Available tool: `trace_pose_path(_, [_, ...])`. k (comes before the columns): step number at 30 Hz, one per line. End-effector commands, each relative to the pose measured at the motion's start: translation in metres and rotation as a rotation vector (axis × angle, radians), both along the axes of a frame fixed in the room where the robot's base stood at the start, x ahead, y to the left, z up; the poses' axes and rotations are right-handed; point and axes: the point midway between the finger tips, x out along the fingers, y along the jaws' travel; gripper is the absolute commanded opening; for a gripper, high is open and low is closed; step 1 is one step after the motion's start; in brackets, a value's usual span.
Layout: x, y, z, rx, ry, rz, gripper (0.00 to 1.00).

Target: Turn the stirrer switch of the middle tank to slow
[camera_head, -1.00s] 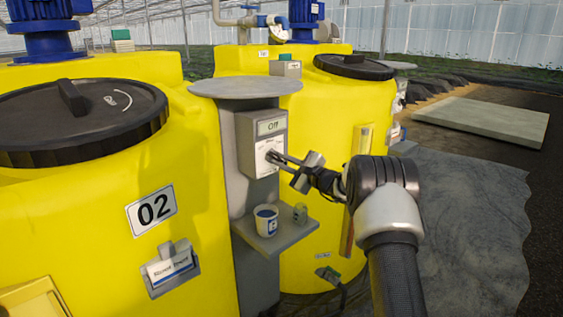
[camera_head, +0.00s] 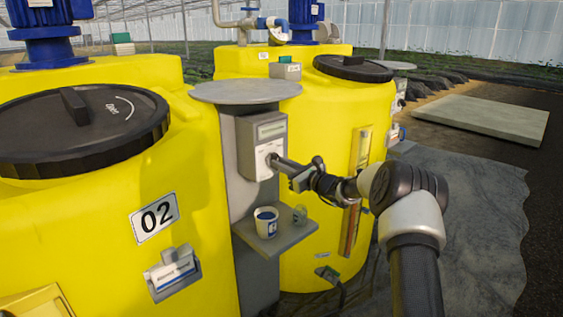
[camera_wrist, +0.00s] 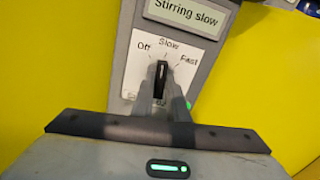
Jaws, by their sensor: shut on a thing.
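The stirrer switch box (camera_head: 247,148) is a grey box on the grey post beside yellow tank 02 (camera_head: 190,190). In the wrist view its display (camera_wrist: 188,12) reads "Stirring slow". The dial plate (camera_wrist: 135,72) is marked Off, Slow and Fast. The dark switch knob (camera_wrist: 162,72) has a white line pointing up towards Slow. My gripper (camera_head: 274,160) reaches the box from the right. In the wrist view my gripper (camera_wrist: 160,92) is shut on the knob, one finger on each side. The fingers hide the lower part of the knob and plate.
Below the box, a grey shelf (camera_head: 277,238) holds a white cup (camera_head: 265,221) with blue contents and a small greenish jar (camera_head: 300,214). A round grey top (camera_head: 246,91) overhangs the box. Another yellow tank (camera_head: 300,255) stands close behind. Open floor lies right.

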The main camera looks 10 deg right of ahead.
Motion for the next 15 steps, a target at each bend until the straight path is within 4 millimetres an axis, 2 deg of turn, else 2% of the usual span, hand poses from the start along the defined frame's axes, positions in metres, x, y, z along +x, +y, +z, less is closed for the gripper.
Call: trace_pose_path(15, [0.0001, -0.0005, -0.0001, 0.116, 0.077, 0.000, 0.00])
